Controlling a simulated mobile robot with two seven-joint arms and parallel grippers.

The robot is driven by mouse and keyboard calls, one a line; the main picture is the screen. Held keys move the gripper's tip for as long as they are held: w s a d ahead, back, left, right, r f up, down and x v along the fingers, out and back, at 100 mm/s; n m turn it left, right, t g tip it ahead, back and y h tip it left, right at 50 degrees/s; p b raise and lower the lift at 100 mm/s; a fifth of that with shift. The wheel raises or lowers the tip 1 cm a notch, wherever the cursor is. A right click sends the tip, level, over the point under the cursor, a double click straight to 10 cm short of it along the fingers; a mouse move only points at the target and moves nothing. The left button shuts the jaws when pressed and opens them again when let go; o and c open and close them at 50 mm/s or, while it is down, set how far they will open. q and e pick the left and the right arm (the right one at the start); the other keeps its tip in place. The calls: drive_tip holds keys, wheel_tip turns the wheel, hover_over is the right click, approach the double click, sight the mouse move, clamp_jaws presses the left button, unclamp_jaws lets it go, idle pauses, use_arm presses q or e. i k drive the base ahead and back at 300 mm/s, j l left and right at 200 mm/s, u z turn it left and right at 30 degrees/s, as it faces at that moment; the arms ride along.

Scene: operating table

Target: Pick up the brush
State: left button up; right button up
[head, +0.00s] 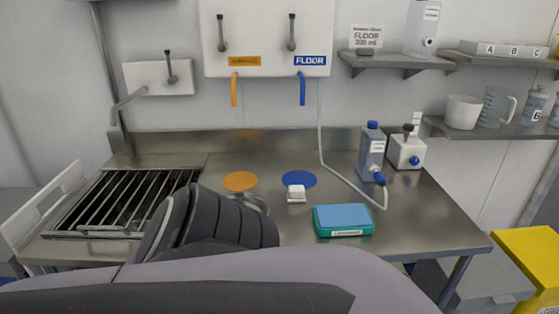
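I cannot clearly identify a brush. A small white block (297,193) lies on the steel counter at the front edge of the blue disc; it may be the brush, but it is too small to tell. My dark, ribbed arm part fills the lower middle of the head view and hides part of the counter. A grey curved piece shows just beyond it, left of the white block; I cannot tell what it belongs to. No gripper fingertips of mine can be made out.
A teal box with a blue top (343,220) stands right of the white block. A blue-capped bottle (371,152) and a white container (406,150) stand at the back right, with a thin hose in front. An orange disc (240,181) and a black grate (128,200) lie left.

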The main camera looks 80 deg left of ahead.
sight(296, 194)
drive_tip(key=u, duration=2.35)
